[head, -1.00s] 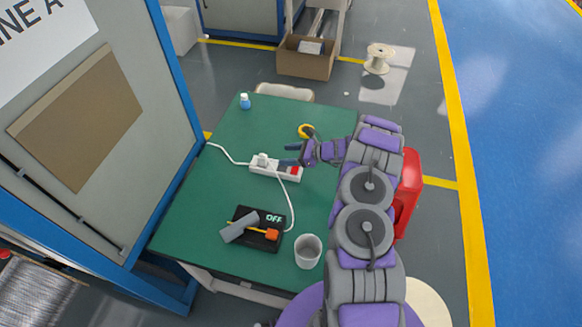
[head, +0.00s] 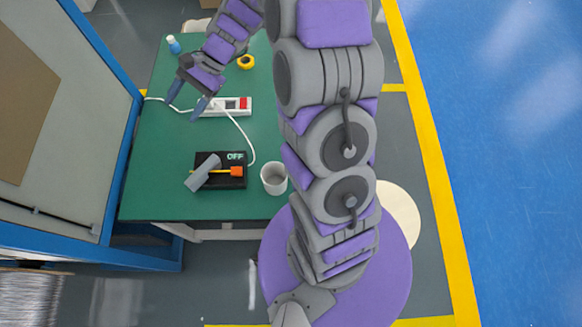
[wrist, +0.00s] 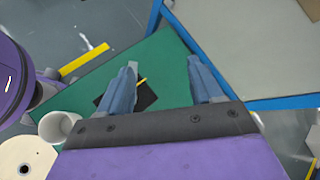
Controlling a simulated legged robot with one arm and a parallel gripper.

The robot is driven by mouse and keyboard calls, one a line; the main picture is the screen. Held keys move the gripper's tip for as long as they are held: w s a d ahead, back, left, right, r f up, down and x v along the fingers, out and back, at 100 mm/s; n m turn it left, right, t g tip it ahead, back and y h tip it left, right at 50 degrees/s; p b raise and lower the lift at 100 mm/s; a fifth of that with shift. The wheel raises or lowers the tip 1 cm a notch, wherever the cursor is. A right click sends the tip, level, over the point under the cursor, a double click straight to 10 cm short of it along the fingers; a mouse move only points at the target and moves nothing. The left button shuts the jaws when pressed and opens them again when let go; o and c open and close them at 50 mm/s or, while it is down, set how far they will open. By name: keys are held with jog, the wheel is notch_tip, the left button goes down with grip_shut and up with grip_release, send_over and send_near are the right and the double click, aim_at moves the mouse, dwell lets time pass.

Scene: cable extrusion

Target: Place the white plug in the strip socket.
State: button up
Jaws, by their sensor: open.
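The white strip socket (head: 236,104), with a red switch at its right end, lies on the green table in the head view. The white plug (head: 213,103) appears at the strip's left end, with a white cord running from it; I cannot tell if it is seated. My gripper (head: 185,102) is open and empty, its blue-grey fingers pointing down just left of the plug and apart from it.
A black device (head: 234,180) reading OFF, with a grey lever and orange part, sits nearer on the table (head: 160,195). A white cup (head: 273,179) stands beside it. A yellow roll (head: 245,62) and blue bottle (head: 173,44) are farther back. A blue-framed cabinet (head: 125,150) borders the left.

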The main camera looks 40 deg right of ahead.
jog(key=s+r+n+g+h, duration=0.1)
jog(key=s+r+n+h, duration=0.2)
jog(key=s, duration=0.6)
jog(key=s+r+n+g+h, duration=0.15)
jog(key=s+r+n, duration=0.25)
jog(key=s, duration=0.5)
jog(key=s+d+n+t+h, duration=0.1)
jog(key=s+d+n+h, duration=0.1)
jog(key=s, duration=0.5)
jog(key=s+d+n+h, duration=0.2)
jog(key=s+d+h, duration=0.2)
jog(key=s+d, duration=0.2)
jog(key=shift+s+d+r+t, duration=0.35)
jog(key=shift+s, duration=0.35)
